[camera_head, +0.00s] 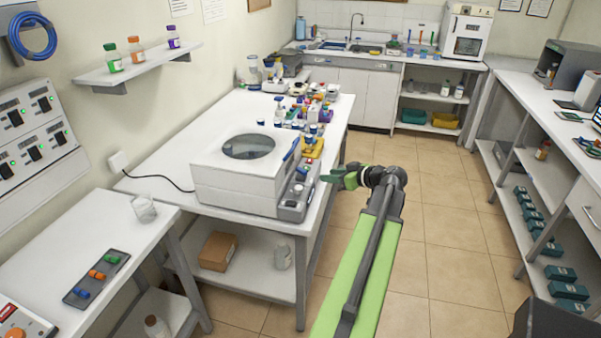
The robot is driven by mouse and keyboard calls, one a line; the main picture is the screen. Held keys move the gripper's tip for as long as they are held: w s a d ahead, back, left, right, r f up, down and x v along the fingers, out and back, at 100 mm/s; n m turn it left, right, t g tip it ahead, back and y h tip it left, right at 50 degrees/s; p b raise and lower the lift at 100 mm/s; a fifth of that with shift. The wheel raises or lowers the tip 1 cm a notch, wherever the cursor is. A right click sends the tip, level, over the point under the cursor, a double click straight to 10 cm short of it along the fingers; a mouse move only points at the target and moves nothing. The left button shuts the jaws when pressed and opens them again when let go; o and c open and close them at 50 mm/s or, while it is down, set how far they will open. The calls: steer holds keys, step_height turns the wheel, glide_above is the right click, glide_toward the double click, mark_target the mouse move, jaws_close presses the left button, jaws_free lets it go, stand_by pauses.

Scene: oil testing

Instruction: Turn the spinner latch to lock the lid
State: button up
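The spinner is a white box (235,184) on the left-hand bench, with a round dark window (248,146) in its lid. The lid looks down on the body. A blue bar that looks like the latch (291,149) is at the lid's right edge and stands tilted. My gripper (327,178) is just right of the spinner, near the bench edge, pointing left toward its grey control side. It looks apart from the latch. Its fingers are small and seen side-on, so I cannot tell whether they are open or shut. Nothing is visible in it.
The grey control unit (297,199) with a blue button is on the spinner's right side. Several bottles and a yellow item (310,147) stand behind it on the bench (209,136). The tiled floor (440,220) between the benches is clear. A shelf (141,66) holds bottles.

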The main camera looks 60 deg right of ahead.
mark_target(302, 170)
steer(key=shift+h, duration=0.3)
steer(key=b+x, duration=0.2)
steer(key=x, duration=0.3)
steer(key=d+b+x, duration=0.1)
steer(key=b+x, duration=0.1)
steer(key=x, duration=0.2)
steer(key=b+x, duration=0.2)
steer(key=x, duration=0.3)
steer(key=shift+w+d+f, duration=0.1)
steer(key=shift+d+f, duration=0.05)
steer(key=shift+d, duration=0.3)
steer(key=shift+w+d+f+b, duration=0.15)
steer(key=shift+w+b, duration=0.2)
steer(key=shift+w, duration=0.25)
jaws_close()
